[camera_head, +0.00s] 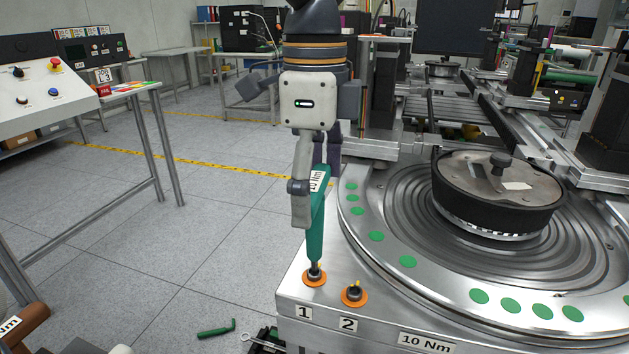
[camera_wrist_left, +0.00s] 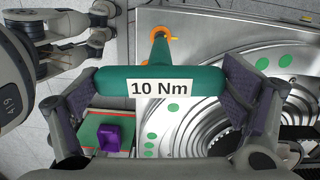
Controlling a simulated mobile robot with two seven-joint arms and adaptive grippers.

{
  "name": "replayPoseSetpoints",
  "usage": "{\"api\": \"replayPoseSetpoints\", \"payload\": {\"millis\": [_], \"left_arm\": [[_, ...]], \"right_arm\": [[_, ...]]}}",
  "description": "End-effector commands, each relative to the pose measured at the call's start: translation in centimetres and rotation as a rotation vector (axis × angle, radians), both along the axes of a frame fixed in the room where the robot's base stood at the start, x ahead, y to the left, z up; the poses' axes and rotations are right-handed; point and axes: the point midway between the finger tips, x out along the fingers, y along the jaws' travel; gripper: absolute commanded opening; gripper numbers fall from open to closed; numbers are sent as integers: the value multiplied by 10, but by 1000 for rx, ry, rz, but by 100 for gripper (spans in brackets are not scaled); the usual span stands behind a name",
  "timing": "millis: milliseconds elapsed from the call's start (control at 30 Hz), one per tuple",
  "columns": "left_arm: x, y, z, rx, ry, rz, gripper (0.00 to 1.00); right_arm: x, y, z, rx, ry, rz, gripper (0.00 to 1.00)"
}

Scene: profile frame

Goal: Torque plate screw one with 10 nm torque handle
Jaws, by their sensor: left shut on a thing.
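My left gripper (camera_head: 314,185) is shut on the green 10 Nm torque handle (camera_head: 318,220), which stands nearly upright between its fingers. The handle's lower tip meets the screw spot with the orange ring (camera_head: 314,279) marked 1; the screw itself is hidden by the tip. In the left wrist view the handle's green grip (camera_wrist_left: 160,82) with its "10 Nm" label lies between the two dark finger pads, and its shaft runs to the orange ring (camera_wrist_left: 158,32). A second screw with an orange ring (camera_head: 354,297) stands at mark 2.
The metal plate (camera_head: 375,325) carries a round turntable with green dots and a black round part (camera_head: 495,195). A control panel (camera_head: 45,85) stands at the left. A small green tool (camera_head: 216,329) lies low at the bottom. Open floor lies left of the plate.

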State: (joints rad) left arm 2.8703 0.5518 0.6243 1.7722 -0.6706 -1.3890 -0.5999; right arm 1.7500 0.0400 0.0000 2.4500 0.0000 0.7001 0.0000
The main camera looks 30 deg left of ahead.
Motion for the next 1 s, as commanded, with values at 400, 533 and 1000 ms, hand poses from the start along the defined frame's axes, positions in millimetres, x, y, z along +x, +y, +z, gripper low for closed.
{"api": "replayPoseSetpoints", "payload": {"millis": [400,533,1000], "left_arm": [[0,0,-6,-1,-1,0,52],[0,0,-8,0,0,0,52],[0,0,-10,0,0,-731,52]], "right_arm": [[0,0,0,0,0,0,40],[0,0,0,0,0,0,40],[0,0,0,0,0,0,40]]}}
